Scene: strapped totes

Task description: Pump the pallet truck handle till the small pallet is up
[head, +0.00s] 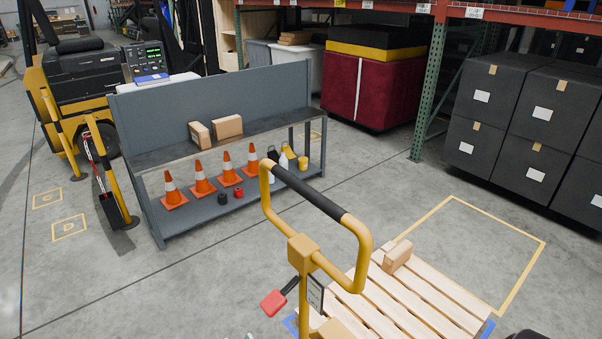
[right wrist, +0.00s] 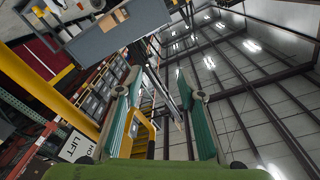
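The yellow pallet truck handle (head: 368,246) stands in the lower middle of the head view, a loop with a black grip bar on a post. A red-ended lever (head: 273,302) and a small sign plate (head: 315,293) are on it. My right gripper (right wrist: 157,82) is open, teal fingers apart, with nothing visibly clasped.
A grey workbench (head: 230,90) holds boxes, with orange cones (head: 203,179) on its lower shelf. Dark cartons (head: 485,90) stand under racking at the right. A yellow floor outline (head: 525,270) surrounds clear floor beside the pallet. A yellow machine (head: 80,80) stands at the left.

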